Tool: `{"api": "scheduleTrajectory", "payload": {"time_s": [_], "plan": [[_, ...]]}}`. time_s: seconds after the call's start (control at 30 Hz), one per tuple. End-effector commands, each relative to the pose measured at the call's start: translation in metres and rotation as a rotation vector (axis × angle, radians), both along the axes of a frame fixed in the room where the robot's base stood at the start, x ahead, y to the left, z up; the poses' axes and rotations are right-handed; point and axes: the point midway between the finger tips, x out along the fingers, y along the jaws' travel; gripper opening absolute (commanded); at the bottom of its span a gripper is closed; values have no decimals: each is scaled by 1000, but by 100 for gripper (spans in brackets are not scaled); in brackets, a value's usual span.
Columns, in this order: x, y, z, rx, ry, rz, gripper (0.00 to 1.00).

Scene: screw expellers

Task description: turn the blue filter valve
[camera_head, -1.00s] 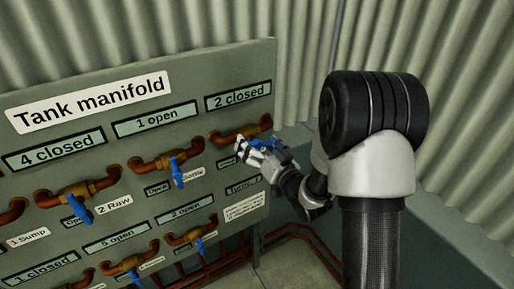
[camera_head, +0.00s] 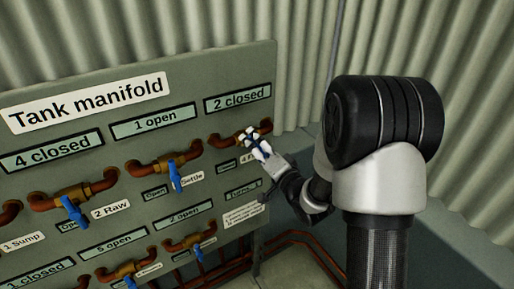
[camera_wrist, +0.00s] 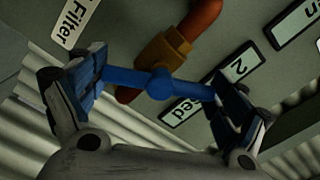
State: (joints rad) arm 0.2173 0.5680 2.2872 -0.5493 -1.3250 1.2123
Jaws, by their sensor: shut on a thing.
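The filter valve's blue handle (camera_wrist: 130,78) crosses the upper middle of the wrist view, on a brass valve body (camera_wrist: 163,55). My gripper (camera_wrist: 158,84) is shut on the handle, with one finger at each end of it. In the head view my gripper (camera_head: 252,139) is at the top right valve on the panel, mostly hiding the handle. The display (camera_head: 237,98) above this valve reads "2 closed". A "Filter" label (camera_wrist: 75,20) shows at the top left of the wrist view, partly cut off.
The Tank manifold panel (camera_head: 85,104) carries other valves with blue handles: one at upper middle (camera_head: 175,177), one at left (camera_head: 74,211), and several in the lower row. Red pipes (camera_head: 300,238) run near the floor. A corrugated wall (camera_head: 200,35) stands behind.

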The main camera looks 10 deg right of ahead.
Motion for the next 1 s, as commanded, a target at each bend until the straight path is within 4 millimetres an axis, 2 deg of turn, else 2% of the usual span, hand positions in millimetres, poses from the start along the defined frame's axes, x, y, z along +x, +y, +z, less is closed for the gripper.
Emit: {"api": "scheduleTrajectory", "payload": {"time_s": [0.5,0.53,0.6,1.0], "plan": [[0,1,-1,17,9,2,67],[0,1,-1,17,9,2,93],[0,1,-1,17,8,2,98],[-1,0,0,17,6,1,100]]}}
